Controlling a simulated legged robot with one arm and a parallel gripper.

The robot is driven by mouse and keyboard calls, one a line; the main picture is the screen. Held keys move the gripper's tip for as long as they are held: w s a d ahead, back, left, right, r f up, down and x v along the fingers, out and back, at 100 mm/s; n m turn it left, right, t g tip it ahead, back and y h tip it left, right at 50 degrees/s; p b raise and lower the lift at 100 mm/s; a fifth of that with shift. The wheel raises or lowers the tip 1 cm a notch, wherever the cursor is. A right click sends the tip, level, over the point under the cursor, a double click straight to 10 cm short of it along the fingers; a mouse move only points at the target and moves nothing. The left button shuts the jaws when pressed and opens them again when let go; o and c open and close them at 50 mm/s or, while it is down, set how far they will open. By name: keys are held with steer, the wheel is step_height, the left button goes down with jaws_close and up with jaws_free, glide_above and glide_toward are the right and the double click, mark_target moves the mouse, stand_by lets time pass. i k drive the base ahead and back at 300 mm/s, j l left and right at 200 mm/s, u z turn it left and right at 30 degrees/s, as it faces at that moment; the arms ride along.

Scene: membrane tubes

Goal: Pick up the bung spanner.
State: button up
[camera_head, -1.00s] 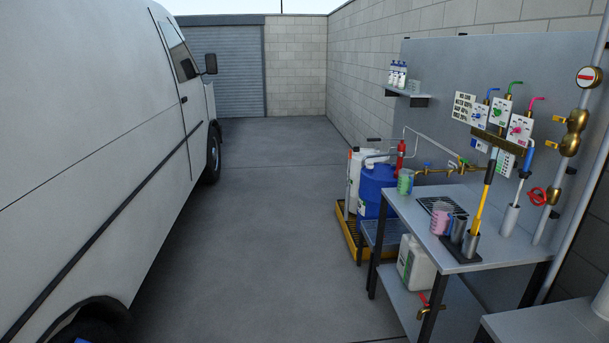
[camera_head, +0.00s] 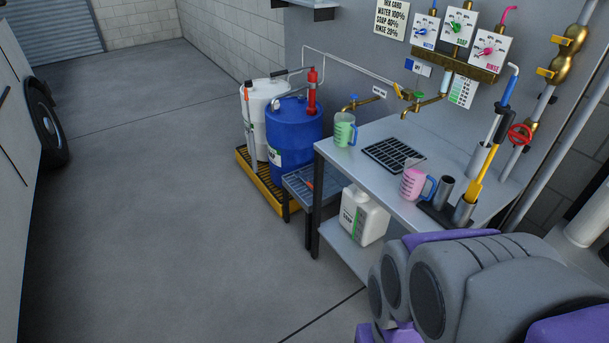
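I cannot make out the bung spanner for certain. A small orange-red item (camera_head: 309,184) shows at the low grey tray stand (camera_head: 297,177), beside the blue drum (camera_head: 293,135); it is too small to identify. A dark bar-like piece (camera_head: 278,74) sits at the top of the white drum (camera_head: 257,112); its kind is also unclear. My grey and purple arm fills the lower right of the view. The fingers of my gripper do not show.
Both drums stand on a yellow-edged pallet (camera_head: 265,190). The metal bench (camera_head: 375,180) holds a green jug (camera_head: 344,130), a pink jug (camera_head: 414,182) and tools in upright holders. A white jerrycan (camera_head: 364,215) is on its lower shelf. Open floor lies left, towards the van.

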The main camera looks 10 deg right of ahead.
mark_target(302, 177)
steer(key=i+j+z, duration=0.15)
steer(key=i+j, duration=0.3)
steer(key=i+j+z, duration=0.2)
steer(key=i+j, duration=0.3)
steer(key=i+j+z, duration=0.15)
steer(key=i+j, duration=0.3)
steer(key=i+j+z, duration=0.2)
steer(key=i+j, duration=0.15)
steer(key=j, duration=0.35)
steer(key=i+j+z, duration=0.1)
steer(key=i+j, duration=0.3)
steer(key=i+j+z, duration=0.15)
steer(key=i+j, duration=0.25)
steer(key=j, duration=0.15)
steer(key=i, duration=0.2)
